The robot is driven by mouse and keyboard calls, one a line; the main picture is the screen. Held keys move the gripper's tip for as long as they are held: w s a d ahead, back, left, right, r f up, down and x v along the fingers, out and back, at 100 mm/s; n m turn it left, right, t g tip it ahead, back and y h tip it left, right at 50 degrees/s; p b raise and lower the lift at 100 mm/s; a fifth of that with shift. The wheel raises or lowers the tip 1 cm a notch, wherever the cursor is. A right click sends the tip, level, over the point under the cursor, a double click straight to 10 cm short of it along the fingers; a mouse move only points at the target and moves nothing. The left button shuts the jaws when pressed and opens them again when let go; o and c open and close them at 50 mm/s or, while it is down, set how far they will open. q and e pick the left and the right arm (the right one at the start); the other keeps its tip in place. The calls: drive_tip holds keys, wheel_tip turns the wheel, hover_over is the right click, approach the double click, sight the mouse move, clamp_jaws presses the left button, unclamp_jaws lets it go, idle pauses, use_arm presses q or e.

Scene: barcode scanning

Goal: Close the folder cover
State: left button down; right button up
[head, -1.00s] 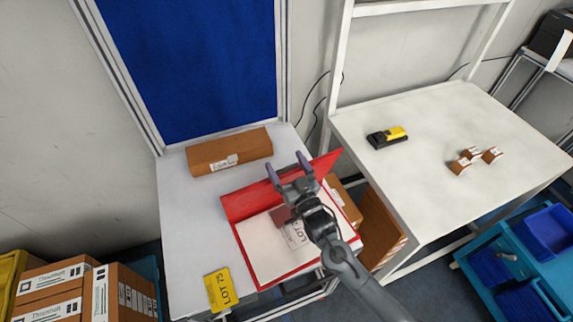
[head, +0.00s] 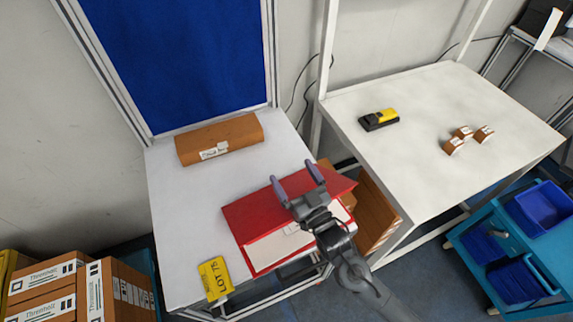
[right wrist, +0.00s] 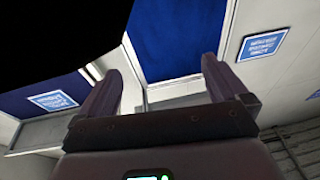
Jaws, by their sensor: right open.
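The red folder (head: 256,262) lies on the white table, with a white sheet (head: 272,247) inside it. Its red cover (head: 253,212) is tilted over the back part of the sheet, and the front part of the sheet still shows. My right gripper (head: 298,184) is open and empty over the cover's right half. Whether its fingers touch the cover cannot be told. The gripper hides part of the cover and sheet. The right wrist view shows the two spread fingers (right wrist: 160,82) with nothing between them. My left gripper is not in view.
A yellow lot tag (head: 215,279) lies at the table's (head: 185,215) front left. A brown box (head: 219,138) stands at its back. Brown boxes (head: 372,215) stand right of the folder. A second table (head: 425,130) holds a yellow-black scanner (head: 379,120) and small boxes (head: 463,137).

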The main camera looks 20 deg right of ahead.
drive_tip(key=shift+v, duration=0.9)
drive_tip(key=shift+f, duration=0.1)
drive_tip(key=shift+s+d+f+b, duration=0.1)
drive_tip(key=shift+s+f+b, duration=0.4)
drive_tip(key=shift+f, duration=0.4)
drive_tip(key=shift+s+f+b, duration=0.4)
drive_tip(key=shift+s+f, duration=0.2)
drive_tip(key=shift+f, duration=0.25)
drive_tip(key=shift+s+d+f+b, duration=0.1)
drive_tip(key=shift+s+f+b, duration=0.4)
drive_tip(key=shift+f, duration=0.4)
drive_tip(key=shift+s+f+b, duration=0.4)
drive_tip(key=shift+s+f, duration=0.25)
drive_tip(key=shift+f, duration=0.3)
drive_tip(key=shift+s+f+b, duration=0.4)
drive_tip(key=shift+s+f, duration=0.25)
drive_tip(key=shift+f, duration=0.35)
drive_tip(key=shift+s+f, duration=0.35)
drive_tip(key=shift+f, duration=0.2)
